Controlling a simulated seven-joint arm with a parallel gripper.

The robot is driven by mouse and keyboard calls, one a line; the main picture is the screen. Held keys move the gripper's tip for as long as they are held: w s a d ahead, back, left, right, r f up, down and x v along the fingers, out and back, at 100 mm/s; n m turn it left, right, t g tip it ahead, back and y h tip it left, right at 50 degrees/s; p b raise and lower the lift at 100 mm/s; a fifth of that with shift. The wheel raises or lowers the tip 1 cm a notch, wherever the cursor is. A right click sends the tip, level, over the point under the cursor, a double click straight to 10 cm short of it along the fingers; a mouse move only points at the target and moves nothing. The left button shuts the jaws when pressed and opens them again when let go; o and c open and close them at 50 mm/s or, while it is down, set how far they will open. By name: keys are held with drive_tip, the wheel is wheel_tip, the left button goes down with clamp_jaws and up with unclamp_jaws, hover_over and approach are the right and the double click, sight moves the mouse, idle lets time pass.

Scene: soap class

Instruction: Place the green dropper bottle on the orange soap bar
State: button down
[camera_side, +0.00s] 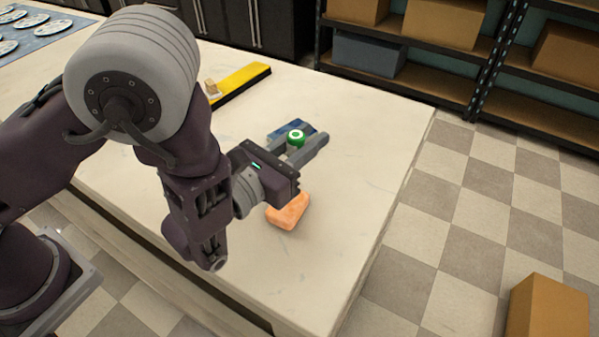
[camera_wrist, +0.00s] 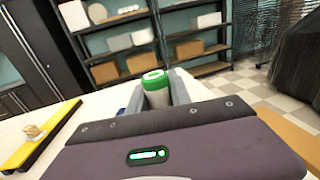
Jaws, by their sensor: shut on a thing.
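The green dropper bottle (camera_side: 296,138) is between the two fingers of my gripper (camera_side: 308,146), with its green cap on top and its body mostly hidden by the fingers. In the wrist view the bottle (camera_wrist: 155,85) shows a green cap and a pale body, looking roughly upright between the fingers (camera_wrist: 163,92). My gripper is shut on it. The orange soap bar (camera_side: 288,211) lies on the table below and in front of my gripper in the side view, apart from the bottle. The soap is not visible in the wrist view.
A blue flat item (camera_side: 280,133) lies on the white table (camera_side: 350,200) behind the bottle. A yellow and black level-like bar (camera_side: 240,84) with a small tan object (camera_side: 211,88) lies farther back. The table's right edge is near; the table right of the soap is clear.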

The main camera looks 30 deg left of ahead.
wheel_tip(320, 180, down, 5)
idle(0.3)
drive_tip(key=c, duration=1.2)
unclamp_jaws()
drive_tip(key=shift+f, duration=0.1)
drive_tip(key=shift+o, duration=0.2)
drive_tip(key=shift+s, duration=0.1)
drive_tip(key=s, duration=0.2)
drive_tip(key=s+a, duration=0.1)
drive_tip(key=s, duration=0.4)
drive_tip(key=shift+s+a, duration=0.1)
drive_tip(key=shift+a, duration=0.15)
